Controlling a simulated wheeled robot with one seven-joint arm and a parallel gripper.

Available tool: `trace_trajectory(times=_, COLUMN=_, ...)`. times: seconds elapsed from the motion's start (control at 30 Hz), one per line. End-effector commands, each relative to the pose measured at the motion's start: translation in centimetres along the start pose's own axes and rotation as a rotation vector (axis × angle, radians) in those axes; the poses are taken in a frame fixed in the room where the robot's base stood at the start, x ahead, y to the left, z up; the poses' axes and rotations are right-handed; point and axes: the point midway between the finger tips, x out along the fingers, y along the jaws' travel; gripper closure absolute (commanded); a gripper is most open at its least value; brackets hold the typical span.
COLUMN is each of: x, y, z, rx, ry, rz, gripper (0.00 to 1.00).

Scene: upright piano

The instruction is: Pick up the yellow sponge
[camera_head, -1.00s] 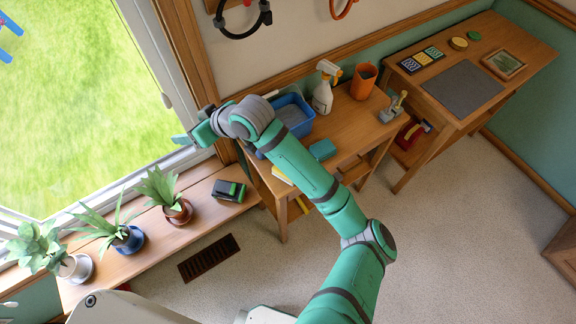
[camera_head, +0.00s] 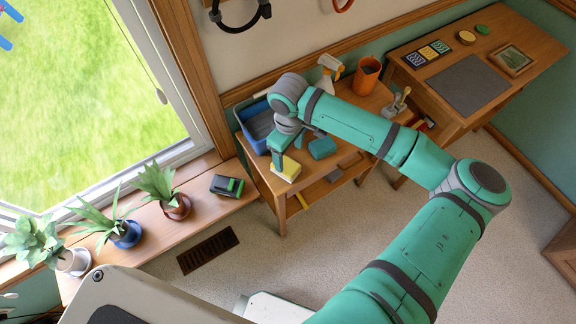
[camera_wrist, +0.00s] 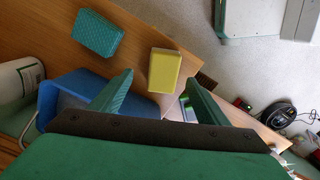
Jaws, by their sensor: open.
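The yellow sponge (camera_head: 286,168) lies on the small wooden table near its front left corner, and it also shows in the wrist view (camera_wrist: 164,71). It has a yellow face and a paler side. My gripper (camera_head: 277,158) is just above and beside the sponge on its far left side in the head view. In the wrist view my gripper (camera_wrist: 158,84) is open, with its two green fingers apart and the sponge ahead, around the gap between the fingertips. I see no contact with the sponge.
A teal sponge (camera_head: 322,148) lies right of the yellow one. A blue bin (camera_head: 253,122) stands behind my gripper. A spray bottle (camera_head: 328,75) and an orange cup (camera_head: 367,76) stand farther back. Potted plants line the windowsill at left.

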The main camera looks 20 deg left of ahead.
Motion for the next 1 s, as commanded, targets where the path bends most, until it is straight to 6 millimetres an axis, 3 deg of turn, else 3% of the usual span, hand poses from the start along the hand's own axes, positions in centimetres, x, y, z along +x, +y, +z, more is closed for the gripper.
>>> trace_trajectory(times=0.1, x=1.6, y=-0.2, z=-0.4, rx=-0.006, ry=0.001, rz=0.0, gripper=0.31)
trace_trajectory(times=0.37, x=3.3, y=-0.1, z=-0.2, rx=-0.002, ry=0.001, rz=0.001, gripper=0.31)
trace_trajectory(times=0.63, x=6.9, y=-0.2, z=-0.1, rx=0.007, ry=0.002, rz=0.001, gripper=0.31)
trace_trajectory(times=0.97, x=7.7, y=-0.3, z=-0.2, rx=0.005, ry=0.003, rz=0.001, gripper=0.31)
trace_trajectory(times=1.0, x=7.7, y=-0.3, z=-0.2, rx=0.005, ry=0.003, rz=0.001, gripper=0.36)
